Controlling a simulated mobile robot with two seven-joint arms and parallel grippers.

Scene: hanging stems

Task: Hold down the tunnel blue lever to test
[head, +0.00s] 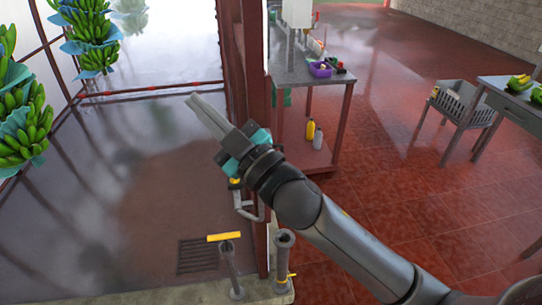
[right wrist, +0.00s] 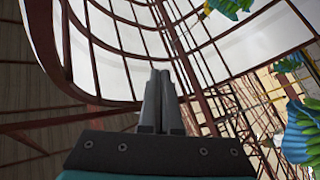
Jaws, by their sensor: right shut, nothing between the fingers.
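My right gripper (head: 197,101) reaches in from the lower right in the head view, its long grey fingers shut and empty, pointing up and left above the wet floor. In the right wrist view the closed fingers (right wrist: 160,75) stand against the arched frame, touching nothing. I cannot pick out a blue lever in either view. A grey pipe stand with a yellow lever handle (head: 224,237) stands below the gripper, well apart from it. A thicker grey pipe (head: 283,260) with a small yellow handle stands to its right. My left gripper is out of view.
A red post (head: 257,70) rises close behind my right gripper. Banana bunches (head: 24,125) with blue covers hang at the left. A floor drain (head: 198,256) lies beside the pipes. A grey table (head: 310,72) holds a purple box (head: 320,69).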

